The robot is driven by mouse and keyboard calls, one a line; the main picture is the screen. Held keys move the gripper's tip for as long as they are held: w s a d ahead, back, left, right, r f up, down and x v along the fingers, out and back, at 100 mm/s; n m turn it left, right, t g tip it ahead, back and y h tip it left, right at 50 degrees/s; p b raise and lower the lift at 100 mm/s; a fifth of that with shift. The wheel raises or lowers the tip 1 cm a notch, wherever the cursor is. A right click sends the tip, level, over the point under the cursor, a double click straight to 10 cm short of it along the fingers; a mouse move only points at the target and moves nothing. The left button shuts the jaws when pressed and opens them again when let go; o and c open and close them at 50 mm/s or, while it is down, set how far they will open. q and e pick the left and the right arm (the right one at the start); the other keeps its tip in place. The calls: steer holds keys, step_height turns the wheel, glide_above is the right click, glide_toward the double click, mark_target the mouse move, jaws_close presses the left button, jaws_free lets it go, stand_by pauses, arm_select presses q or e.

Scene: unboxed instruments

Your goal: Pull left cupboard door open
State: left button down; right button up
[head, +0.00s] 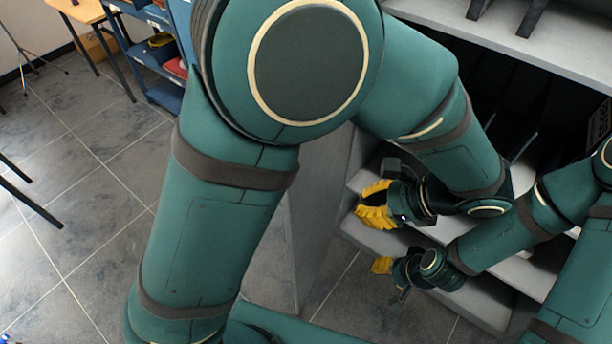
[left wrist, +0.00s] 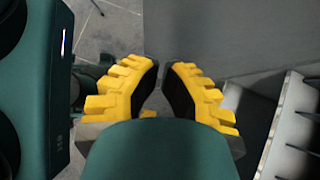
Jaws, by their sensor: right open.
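The left cupboard door is a plain grey panel (head: 312,225), partly hidden behind my left arm in the head view. It stands swung out from the left side of the cupboard, whose grey shelves (head: 362,237) are exposed. A grey panel, apparently this door, fills the upper right of the left wrist view (left wrist: 245,38). My left gripper (head: 374,206) is in front of the shelves, right of the door. Its yellow fingers (left wrist: 163,68) are close together with a narrow gap and nothing visible between them. My right gripper (head: 384,272) is lower, open, near the lower shelf.
A blue shelf unit (head: 160,62) with items and a wooden table (head: 80,12) stand at the upper left. Dark items stand inside the cupboard, and a pale top edge (head: 520,45) crosses the upper right.

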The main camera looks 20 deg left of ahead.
arm_select(q)
steer(key=w, duration=0.1)
steer(key=b, duration=0.1)
glide_toward(299, 205)
steer(key=x, duration=0.5)
steer(key=shift+f, duration=0.5)
steer(key=shift+a, duration=0.45)
arm_select(e)
steer(key=shift+w+a+f, duration=0.2)
steer(key=shift+w+f, duration=0.15)
steer(key=shift+f, duration=0.15)
arm_select(q)
steer(key=shift+w, duration=0.1)
steer(key=shift+a, duration=0.1)
arm_select(e)
steer(key=shift+a, duration=0.1)
